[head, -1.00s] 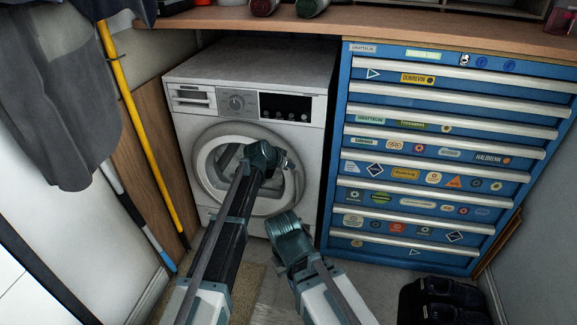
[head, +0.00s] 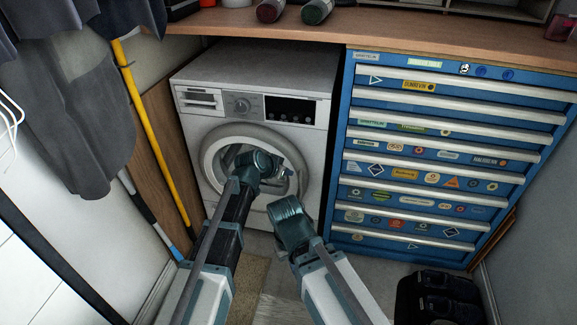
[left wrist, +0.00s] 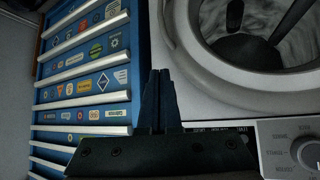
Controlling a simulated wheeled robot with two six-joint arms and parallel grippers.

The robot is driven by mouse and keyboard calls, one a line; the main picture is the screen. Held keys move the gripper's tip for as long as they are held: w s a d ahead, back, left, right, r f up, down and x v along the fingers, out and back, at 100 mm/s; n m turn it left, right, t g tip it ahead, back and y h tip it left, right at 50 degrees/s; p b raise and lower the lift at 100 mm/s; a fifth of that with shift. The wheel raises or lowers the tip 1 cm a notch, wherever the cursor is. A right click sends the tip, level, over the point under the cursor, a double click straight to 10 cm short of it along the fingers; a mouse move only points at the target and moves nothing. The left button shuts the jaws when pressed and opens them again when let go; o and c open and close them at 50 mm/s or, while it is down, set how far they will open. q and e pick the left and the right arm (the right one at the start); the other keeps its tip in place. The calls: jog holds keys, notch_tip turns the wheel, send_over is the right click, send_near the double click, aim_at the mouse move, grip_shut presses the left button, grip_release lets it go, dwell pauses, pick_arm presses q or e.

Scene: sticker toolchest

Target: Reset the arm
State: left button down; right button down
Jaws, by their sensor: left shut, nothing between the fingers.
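My left gripper (head: 288,172) is in front of the washing machine's round door in the head view, mostly hidden behind its own wrist. In the left wrist view its two dark fingers (left wrist: 161,88) are together with nothing between them. My right arm reaches forward beside the left one in the head view, but its gripper is hidden.
A white washing machine (head: 255,85) stands ahead under a wooden worktop (head: 400,36). A blue stickered drawer chest (head: 425,118) stands to its right. A yellow pole (head: 150,145) and hanging grey clothes (head: 85,120) are at left. A black object (head: 438,298) lies at lower right.

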pick_arm(q)
jog(key=s+a+f+n+g+y, duration=0.15)
jog(key=s+a, duration=0.25)
jog(key=s, duration=0.6)
jog(key=s+a+f+n+g+y, duration=0.1)
jog(key=s+a+f+g+y, duration=0.3)
jog(key=s, duration=0.6)
jog(key=s+a+f+n+g+y, duration=0.2)
jog(key=s+a, duration=0.3)
jog(key=s, duration=0.6)
notch_tip(320, 180, up, 31)
jog(key=w+p, duration=0.1)
jog(key=p, duration=2.9)
jog(key=shift+d+p, duration=0.3)
jog(key=shift+m, duration=0.25)
